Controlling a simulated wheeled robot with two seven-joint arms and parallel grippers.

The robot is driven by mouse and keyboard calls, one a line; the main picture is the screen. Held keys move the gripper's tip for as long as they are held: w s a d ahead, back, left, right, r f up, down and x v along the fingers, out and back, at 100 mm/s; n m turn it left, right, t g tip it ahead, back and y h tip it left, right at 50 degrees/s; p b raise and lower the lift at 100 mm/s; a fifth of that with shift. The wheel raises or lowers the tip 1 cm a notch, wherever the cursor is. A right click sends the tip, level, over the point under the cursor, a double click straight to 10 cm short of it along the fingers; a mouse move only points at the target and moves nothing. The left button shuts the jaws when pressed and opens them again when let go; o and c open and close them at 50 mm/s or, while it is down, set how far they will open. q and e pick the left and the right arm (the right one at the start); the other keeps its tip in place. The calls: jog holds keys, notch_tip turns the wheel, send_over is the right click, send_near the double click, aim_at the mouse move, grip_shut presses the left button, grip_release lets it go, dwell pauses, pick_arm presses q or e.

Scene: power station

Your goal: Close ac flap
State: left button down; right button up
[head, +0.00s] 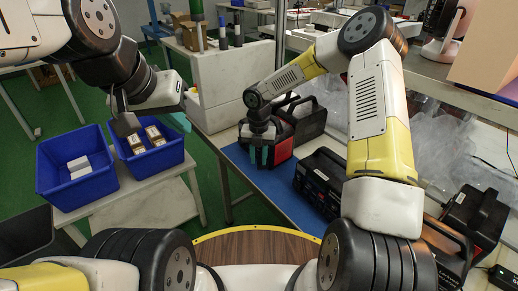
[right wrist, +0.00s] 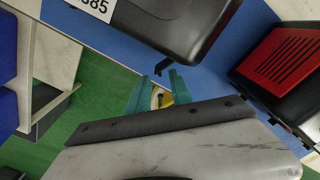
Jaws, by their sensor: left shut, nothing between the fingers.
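A black and red power station (head: 284,143) stands on the blue mat in the head view. In the right wrist view the black casing of a unit (right wrist: 175,25) fills the top, with part of a white number label. A small dark tab (right wrist: 178,62) sticks out from its lower edge; it may be the ac flap, but I cannot tell. My right gripper (head: 262,157) points down at the near side of the power station. My left gripper (head: 180,122) is shut, beside the right blue bin.
Two blue bins (head: 104,181) with small boxes stand on a white table at left. Other black units (head: 325,178) stand on the blue mat (head: 236,153) and at the right. Green floor (head: 220,190) shows between the tables.

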jog(key=shift+f, duration=1.2)
grip_shut()
jog(key=shift+w, duration=0.1)
jog(key=m, duration=0.1)
jog(key=w+m, duration=0.1)
jog(key=m, duration=0.2)
jog(key=shift+w+a+m, duration=0.2)
jog(key=shift+w+m, duration=0.1)
jog(key=shift+w, duration=0.05)
jog(key=shift+w+m, duration=0.35)
jog(key=shift+m, duration=0.55)
jog(key=shift+w+m, duration=0.3)
jog(key=shift+m, duration=0.6)
